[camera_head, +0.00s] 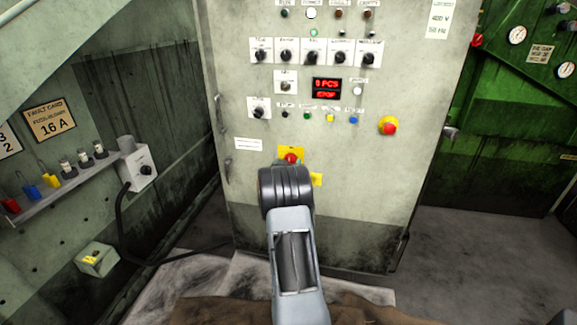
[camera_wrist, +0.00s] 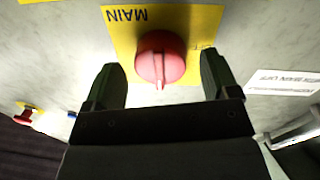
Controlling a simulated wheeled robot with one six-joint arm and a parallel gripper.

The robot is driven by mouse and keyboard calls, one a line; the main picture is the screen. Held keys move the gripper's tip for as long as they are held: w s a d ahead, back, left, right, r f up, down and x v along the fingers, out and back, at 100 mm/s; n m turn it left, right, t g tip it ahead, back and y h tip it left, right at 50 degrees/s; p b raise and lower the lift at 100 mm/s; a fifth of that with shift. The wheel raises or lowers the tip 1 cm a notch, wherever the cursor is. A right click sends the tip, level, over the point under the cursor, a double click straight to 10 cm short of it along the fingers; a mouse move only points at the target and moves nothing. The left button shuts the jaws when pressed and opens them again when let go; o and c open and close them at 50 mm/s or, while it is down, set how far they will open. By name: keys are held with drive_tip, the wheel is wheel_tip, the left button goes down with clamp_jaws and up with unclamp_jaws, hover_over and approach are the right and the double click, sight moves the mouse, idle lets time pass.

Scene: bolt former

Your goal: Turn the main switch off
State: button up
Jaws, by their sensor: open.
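The main switch is a red round knob (camera_wrist: 160,58) on a yellow plate (camera_wrist: 120,35) marked MAIN, which shows upside down in the wrist view. A small pale mark on the knob points toward the bottom of that picture. My gripper (camera_wrist: 159,66) is open, with one dark finger on each side of the knob. A gap shows between each finger and the knob; I cannot tell the depth. In the head view the knob (camera_head: 291,158) and plate (camera_head: 284,151) show just above my arm, which hides their lower part and my fingers.
The grey cabinet (camera_head: 235,175) carries rows of black knobs, a red display (camera_head: 327,88) and coloured buttons. A red emergency button (camera_head: 388,125) on yellow sits right of the switch. A shelf with fuses (camera_head: 84,158) and a grey box (camera_head: 138,170) with a cable are at left.

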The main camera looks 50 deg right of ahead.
drive_tip(key=shift+w+d, duration=0.25)
drive_tip(key=shift+d, duration=0.2)
drive_tip(key=c, duration=0.9)
